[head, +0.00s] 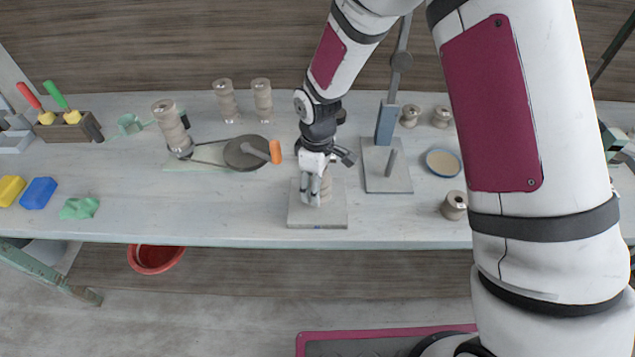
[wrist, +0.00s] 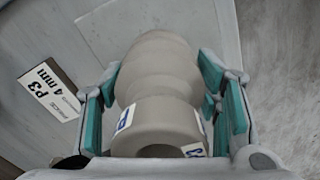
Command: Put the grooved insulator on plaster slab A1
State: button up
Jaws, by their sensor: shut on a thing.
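My gripper (head: 316,188) points down over a pale square plaster slab (head: 333,218) at the front middle of the table. It is shut on a beige clay insulator (wrist: 155,68), which also shows beside the fingers in the head view (head: 326,188). In the wrist view the teal finger pads stand on both sides of its rounded, grooved body, and its near end carries small blue-and-white labels. I cannot tell whether its base touches the slab. The slab's own blue mark is too small to read in the head view.
A grey stand (head: 386,178) with a post is close right of the slab. A round dish (head: 442,163) and a small spool (head: 454,205) are farther right. A dark disc (head: 245,153) lies to the left. A white label (wrist: 50,90) reads "P3 4 mm". The table's front edge is near.

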jog(key=o, duration=1.7)
jog(key=shift+f, duration=0.15)
notch_tip(320, 180, up, 12)
jog(key=shift+r+b, duration=0.25)
jog(key=shift+b, duration=0.55)
jog(key=s+d+r+m+t, duration=0.1)
jog(key=s+d+r+m, duration=0.25)
jog(key=d+r, duration=0.3)
jog(key=s+d+r+m+t, duration=0.25)
jog(key=s+d+r, duration=0.2)
jog(key=r, duration=0.35)
jog(key=s+d+r+m, duration=0.1)
jog(key=s+d+m, duration=0.1)
jog(key=s, duration=0.2)
jog(key=s+d+r+m+t, duration=0.1)
jog(key=s+d+r+m, duration=0.1)
jog(key=s, duration=0.2)
jog(key=s+d+r+m+t, duration=0.1)
jog(key=s+d+r+m, duration=0.1)
jog(key=s+d+m, duration=0.1)
jog(key=shift+s+r, duration=0.2)
jog(key=shift+s, duration=0.4)
